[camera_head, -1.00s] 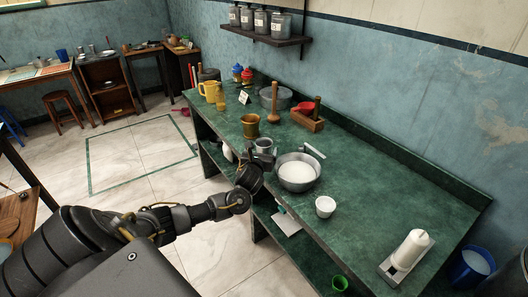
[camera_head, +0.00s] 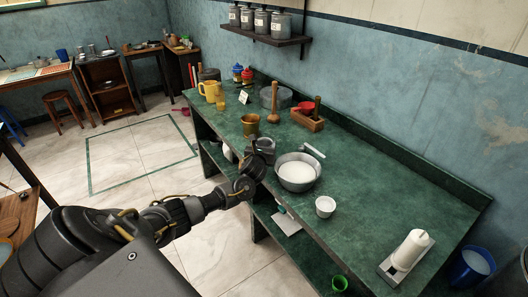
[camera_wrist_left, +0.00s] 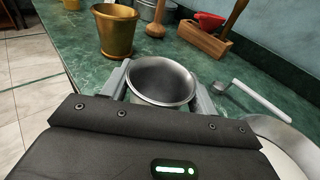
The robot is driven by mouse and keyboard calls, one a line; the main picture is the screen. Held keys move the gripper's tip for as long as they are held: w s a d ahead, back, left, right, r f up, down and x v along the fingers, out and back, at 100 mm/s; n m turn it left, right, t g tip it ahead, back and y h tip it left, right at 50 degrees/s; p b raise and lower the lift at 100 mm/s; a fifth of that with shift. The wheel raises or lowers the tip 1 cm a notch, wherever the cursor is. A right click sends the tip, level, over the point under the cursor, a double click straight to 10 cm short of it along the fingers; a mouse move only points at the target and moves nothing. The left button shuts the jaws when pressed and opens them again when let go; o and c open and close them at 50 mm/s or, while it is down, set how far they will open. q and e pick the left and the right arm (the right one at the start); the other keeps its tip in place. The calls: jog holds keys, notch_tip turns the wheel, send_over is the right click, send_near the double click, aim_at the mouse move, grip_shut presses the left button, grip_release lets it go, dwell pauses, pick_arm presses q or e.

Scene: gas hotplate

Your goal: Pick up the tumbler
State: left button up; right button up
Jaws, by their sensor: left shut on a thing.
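The tumbler, a grey metal cup (camera_head: 266,145), is at the front edge of the green counter. My left gripper (camera_head: 258,158) is around it and shut on it. In the left wrist view the tumbler (camera_wrist_left: 163,82) stands between the two fingers (camera_wrist_left: 160,92), its round mouth facing up toward the camera and its inside empty. Its lower part is hidden by my gripper, so I cannot tell whether its base touches the counter. My right gripper is not in view.
A metal bowl of white contents (camera_head: 297,172) sits close to the right of the tumbler. A brass mortar (camera_head: 250,126) stands behind it. A white cup (camera_head: 325,206) stands at the front edge. The counter's right part (camera_head: 390,205) is mostly clear.

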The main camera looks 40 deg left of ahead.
pick_arm(q)
jog(key=shift+c, duration=0.6)
jog(key=shift+r, duration=0.25)
jog(key=r, duration=0.3)
jog(key=shift+s+d+r+b, duration=0.2)
jog(key=shift+s+b, duration=0.1)
jog(key=shift+b, duration=0.1)
jog(key=s+d+r+p, duration=0.2)
jog(key=s+d+r, duration=0.4)
jog(key=s+r, duration=0.3)
jog(key=s, duration=0.2)
jog(key=shift+s+d, duration=0.2)
jog(key=shift+s, duration=0.15)
